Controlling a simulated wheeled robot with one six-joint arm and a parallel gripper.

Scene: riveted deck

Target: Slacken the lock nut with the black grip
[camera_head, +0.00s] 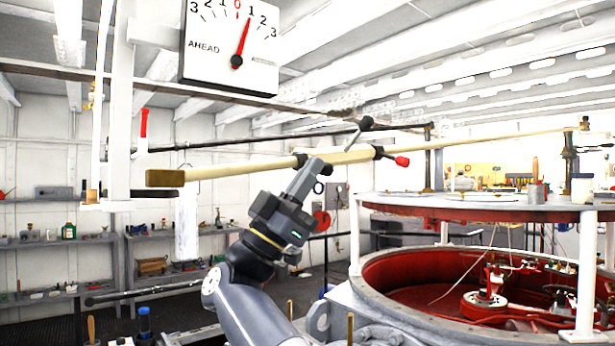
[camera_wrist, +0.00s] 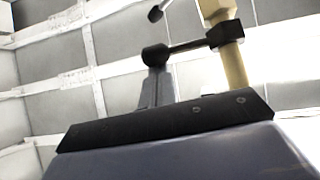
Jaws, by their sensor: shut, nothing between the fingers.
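My gripper (camera_head: 314,166) is shut and empty, raised at the long pale wooden bar (camera_head: 225,170). In the wrist view a round black grip (camera_wrist: 157,56) sits at the tips of my gripper (camera_wrist: 157,78), on a dark rod running to a black collar (camera_wrist: 225,34) around the bar. This collar looks like the lock nut. In the head view a small black knob (camera_head: 300,160) shows just left of my fingertips; it looks like the same grip. Whether fingers and grip touch, I cannot tell.
A dial (camera_head: 230,45) hangs above. A round table (camera_head: 480,208) stands over a red-lined well at right. Shelves (camera_head: 65,243) line the left wall.

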